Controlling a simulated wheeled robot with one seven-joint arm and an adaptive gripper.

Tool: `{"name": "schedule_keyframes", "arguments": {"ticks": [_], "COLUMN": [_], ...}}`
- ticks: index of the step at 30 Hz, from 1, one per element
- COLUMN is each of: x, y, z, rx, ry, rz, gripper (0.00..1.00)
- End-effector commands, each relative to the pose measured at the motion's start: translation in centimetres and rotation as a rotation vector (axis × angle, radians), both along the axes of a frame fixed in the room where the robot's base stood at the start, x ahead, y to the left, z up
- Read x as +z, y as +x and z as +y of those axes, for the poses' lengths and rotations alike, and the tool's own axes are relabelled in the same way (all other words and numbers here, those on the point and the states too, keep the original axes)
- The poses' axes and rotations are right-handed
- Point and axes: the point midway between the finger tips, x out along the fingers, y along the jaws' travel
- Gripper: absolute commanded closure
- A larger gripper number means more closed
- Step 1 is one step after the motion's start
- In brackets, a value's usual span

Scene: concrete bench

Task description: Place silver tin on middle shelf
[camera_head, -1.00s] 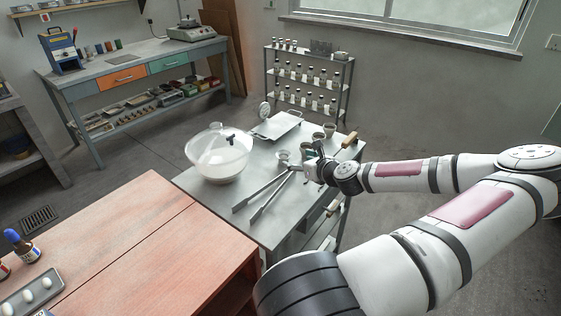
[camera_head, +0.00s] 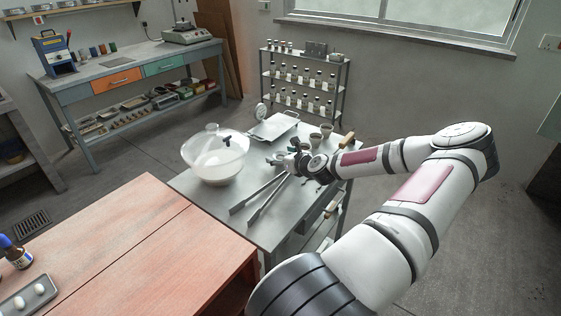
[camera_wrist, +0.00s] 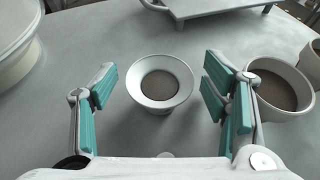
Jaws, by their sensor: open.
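My gripper (camera_head: 283,158) is low over the grey metal table, its fingers apart. In the wrist view my gripper (camera_wrist: 160,88) has its teal-padded fingers on either side of a small flared silver-grey cup (camera_wrist: 160,103), likely the silver tin. It is upright, with a brownish inside, and clear space shows between it and both pads.
Two cups (camera_head: 316,142) (camera_head: 327,131) stand right of my gripper; one cup (camera_wrist: 280,88) is close to the right finger. A covered bowl (camera_head: 215,160), tongs (camera_head: 260,196) and a tray (camera_head: 274,126) share the table (camera_head: 235,190). Floor between table and rack looks open.

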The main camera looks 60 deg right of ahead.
Motion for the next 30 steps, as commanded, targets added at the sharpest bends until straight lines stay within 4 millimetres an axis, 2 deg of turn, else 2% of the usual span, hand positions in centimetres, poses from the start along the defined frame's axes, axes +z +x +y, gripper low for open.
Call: {"name": "schedule_keyframes", "arguments": {"ticks": [3,10,13,14,23,30], "x": [0.0,0.0,0.0,0.0,0.5,3.2], "y": [0.0,0.0,0.0,0.0,-0.1,-0.1], "z": [0.0,0.0,0.0,0.0,0.0,0.0], "rx": [0.000,0.000,0.000,0.000,0.000,0.001], "ry": [0.000,0.000,0.000,0.000,0.000,-0.002], "rz": [0.000,0.000,0.000,0.000,0.000,0.000], "gripper": [0.32,0.83,0.84,0.88,0.88,0.88]}}
